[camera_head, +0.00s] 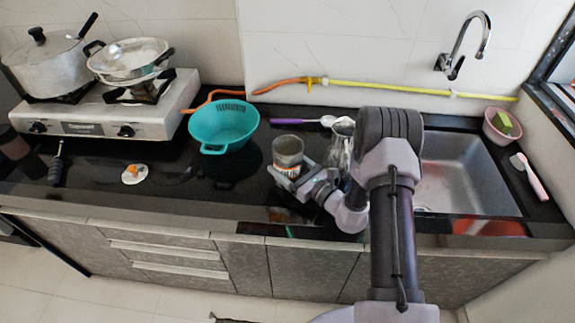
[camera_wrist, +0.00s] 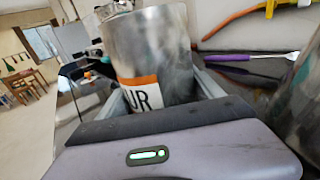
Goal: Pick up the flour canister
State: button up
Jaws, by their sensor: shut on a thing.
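The flour canister (camera_head: 288,152) is a grey metal cylinder on the black counter area, left of the sink, in the head view. In the wrist view the canister (camera_wrist: 156,55) fills the middle, with an orange and white label showing the letters "UR". My gripper (camera_head: 287,176) is shut on the canister, with one finger on each side of it. In the wrist view my gripper (camera_wrist: 158,95) has its fingers along the canister's lower sides. The canister looks slightly tilted in the wrist view. Its base is hidden, so I cannot tell whether it touches the counter.
A teal colander (camera_head: 222,125) stands left of the canister. A metal vessel (camera_head: 341,140) stands close on its right, partly behind my arm. A purple-handled spoon (camera_head: 310,121) lies behind. The sink (camera_head: 455,170) is to the right, the stove (camera_head: 105,108) to the left.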

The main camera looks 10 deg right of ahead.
aim_at(279, 149)
jog(key=shift+r, duration=0.1)
notch_tip(279, 149, up, 4)
jog(key=shift+f+p, duration=0.15)
jog(key=shift+p, duration=0.95)
jog(key=s+a+r+p, duration=0.1)
jog(key=s+a+p, duration=0.1)
jog(key=s, duration=1.3)
jog(key=shift+s+a, duration=0.4)
jog(key=shift+a, duration=0.15)
jog(key=shift+r, duration=0.1)
